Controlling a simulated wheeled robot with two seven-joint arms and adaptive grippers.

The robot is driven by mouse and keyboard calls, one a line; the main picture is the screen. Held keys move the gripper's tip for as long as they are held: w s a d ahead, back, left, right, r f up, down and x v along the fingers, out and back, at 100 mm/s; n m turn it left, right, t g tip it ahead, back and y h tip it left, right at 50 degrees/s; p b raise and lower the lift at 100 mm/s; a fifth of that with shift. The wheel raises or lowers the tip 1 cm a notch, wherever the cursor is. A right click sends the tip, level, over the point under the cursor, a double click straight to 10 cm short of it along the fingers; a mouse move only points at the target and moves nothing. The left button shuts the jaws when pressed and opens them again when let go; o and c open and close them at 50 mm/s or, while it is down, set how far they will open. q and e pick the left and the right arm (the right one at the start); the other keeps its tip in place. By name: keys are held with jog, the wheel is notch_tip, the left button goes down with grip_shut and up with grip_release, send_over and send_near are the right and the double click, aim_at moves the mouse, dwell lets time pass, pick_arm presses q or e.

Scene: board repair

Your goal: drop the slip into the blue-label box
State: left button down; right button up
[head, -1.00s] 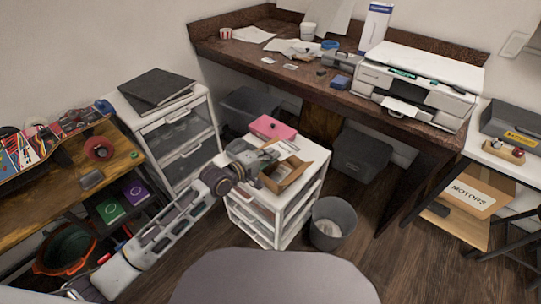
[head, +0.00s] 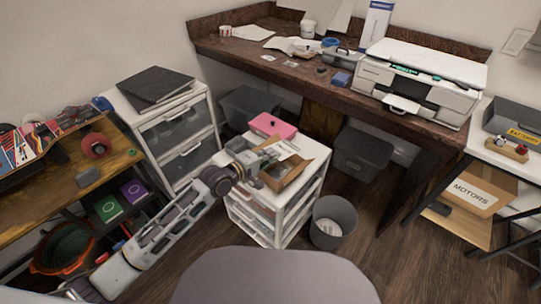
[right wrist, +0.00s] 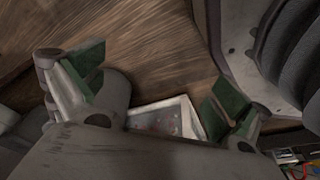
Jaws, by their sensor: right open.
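An open cardboard box (head: 293,180) stands on the white drawer unit (head: 262,215) in the head view. A white paper-like piece (head: 280,150) shows at its far left edge; I cannot tell whether it is the slip or part of the box. My left gripper (head: 260,163) is at the left rim of this box, and its fingers are too small to read. No blue label shows on this box. A tall white carton with a blue label (head: 377,24) stands on the back desk. My right gripper (right wrist: 158,95) is open, its green-padded fingers wide apart in the right wrist view.
A pink box (head: 273,125) sits behind the cardboard box. A grey bin (head: 333,222) stands on the floor to its right. A printer (head: 420,82) and papers are on the desk. A MOTORS box (head: 472,192) is on the right shelf. In the right wrist view, a white-rimmed container (right wrist: 165,118) shows below.

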pick_arm(q)
jog(key=shift+f+b, duration=3.65)
jog(key=shift+b, duration=0.65)
pick_arm(e)
jog(key=w+a+r, duration=0.2)
jog(key=r, duration=0.7)
jog(key=w+a+r+y, duration=0.1)
jog(key=w+a+r, duration=0.1)
jog(key=r, duration=0.8)
jog(key=shift+a+t, duration=0.3)
jog(key=shift+a, duration=0.35)
